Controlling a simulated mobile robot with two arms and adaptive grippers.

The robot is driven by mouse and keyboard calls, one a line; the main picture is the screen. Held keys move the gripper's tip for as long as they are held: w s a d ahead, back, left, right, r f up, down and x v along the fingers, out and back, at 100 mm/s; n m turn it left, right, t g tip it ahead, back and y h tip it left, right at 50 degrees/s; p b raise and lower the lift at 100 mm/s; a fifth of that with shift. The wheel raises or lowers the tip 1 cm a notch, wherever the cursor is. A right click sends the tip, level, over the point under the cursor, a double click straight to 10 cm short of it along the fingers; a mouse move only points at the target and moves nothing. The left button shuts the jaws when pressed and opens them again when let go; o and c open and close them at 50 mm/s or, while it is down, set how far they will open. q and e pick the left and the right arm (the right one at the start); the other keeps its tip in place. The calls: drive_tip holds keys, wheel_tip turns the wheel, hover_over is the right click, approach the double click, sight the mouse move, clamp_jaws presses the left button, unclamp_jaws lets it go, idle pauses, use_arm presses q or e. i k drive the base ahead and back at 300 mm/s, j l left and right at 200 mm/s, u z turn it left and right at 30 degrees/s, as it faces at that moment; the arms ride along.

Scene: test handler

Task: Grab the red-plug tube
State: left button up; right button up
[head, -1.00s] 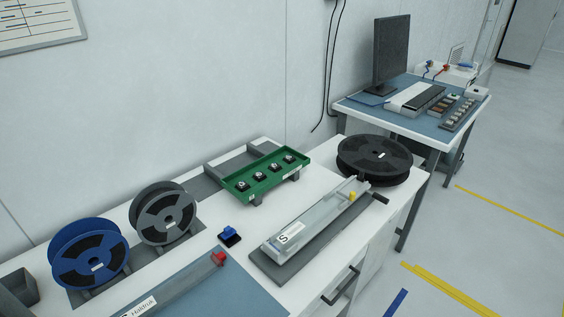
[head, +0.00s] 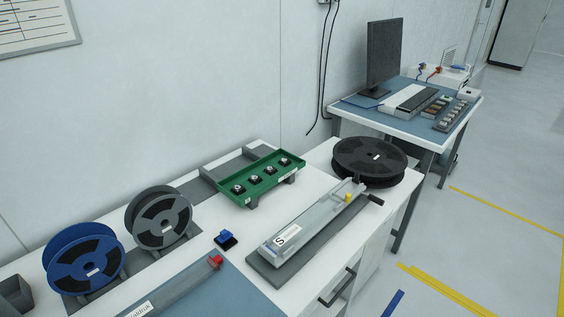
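The red-plug tube (head: 180,291) is a long clear tube with a red plug (head: 215,262) at its far end and a white label near the bottom edge. It lies on a blue mat on the white bench, and its near end is cut off by the bottom of the head view. A second clear tube (head: 318,219) with a yellow plug (head: 348,198) and a label marked S sits on a grey base to the right. Neither of my grippers is in view.
A blue reel (head: 84,259) and a grey reel (head: 158,217) stand at the left. A green tray (head: 262,184) is at the back, a black reel (head: 369,162) at the far right. Floor right of the bench is clear.

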sight(167, 296)
drive_tip(key=u, duration=1)
drive_tip(key=k+j+u, duration=0.1)
drive_tip(key=k+j, duration=0.2)
